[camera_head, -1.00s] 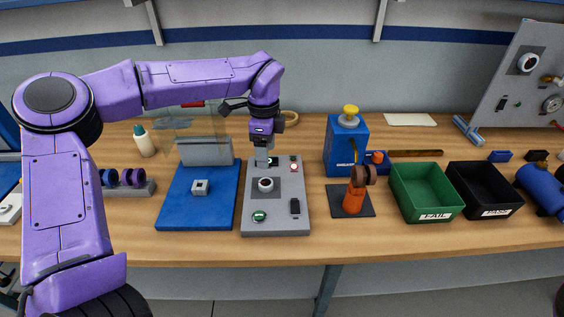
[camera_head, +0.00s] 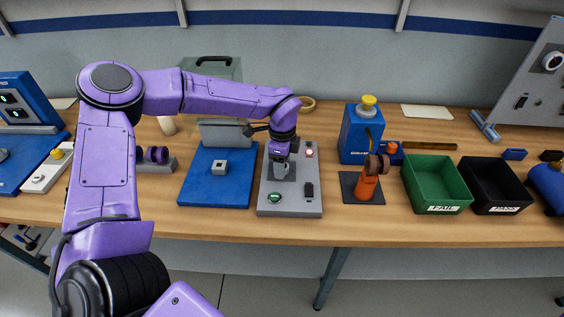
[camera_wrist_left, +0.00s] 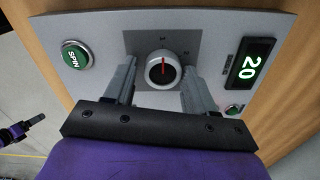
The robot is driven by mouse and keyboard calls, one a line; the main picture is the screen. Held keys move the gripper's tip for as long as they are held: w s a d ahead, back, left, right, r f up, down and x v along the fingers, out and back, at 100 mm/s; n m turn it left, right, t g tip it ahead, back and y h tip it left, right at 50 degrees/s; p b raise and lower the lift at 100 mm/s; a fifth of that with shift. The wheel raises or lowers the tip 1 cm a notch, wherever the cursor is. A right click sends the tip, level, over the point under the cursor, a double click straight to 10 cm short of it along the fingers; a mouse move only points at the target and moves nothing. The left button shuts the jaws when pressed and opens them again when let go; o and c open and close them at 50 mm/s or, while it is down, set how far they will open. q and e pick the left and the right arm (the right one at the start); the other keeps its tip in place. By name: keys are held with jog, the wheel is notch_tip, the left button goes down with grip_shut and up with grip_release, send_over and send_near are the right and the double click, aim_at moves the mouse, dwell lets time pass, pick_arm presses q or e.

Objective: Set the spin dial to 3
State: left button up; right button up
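The grey control panel (camera_head: 298,203) lies on the table in the head view. The spin dial (camera_wrist_left: 162,69) shows in the left wrist view as a round knob with a white rim, black face and red pointer line, on a dark square. My left gripper (camera_head: 282,172) is above the panel, pointing down at the dial. In the left wrist view its fingers (camera_wrist_left: 158,82) are open, one on each side of the dial, with gaps to it. The green SPIN button (camera_wrist_left: 76,57) and a display (camera_wrist_left: 250,65) reading 20 flank the dial.
A blue plate with a small grey block (camera_head: 219,168) lies left of the panel. An orange stand (camera_head: 367,188), a blue box (camera_head: 359,137), a green FAIL bin (camera_head: 437,208) and a black bin (camera_head: 496,207) stand to the right.

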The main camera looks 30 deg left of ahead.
pick_arm(q)
jog(key=shift+w+f, duration=0.1)
jog(key=shift+w, duration=0.05)
jog(key=c, duration=0.6)
jog(key=shift+c, duration=0.2)
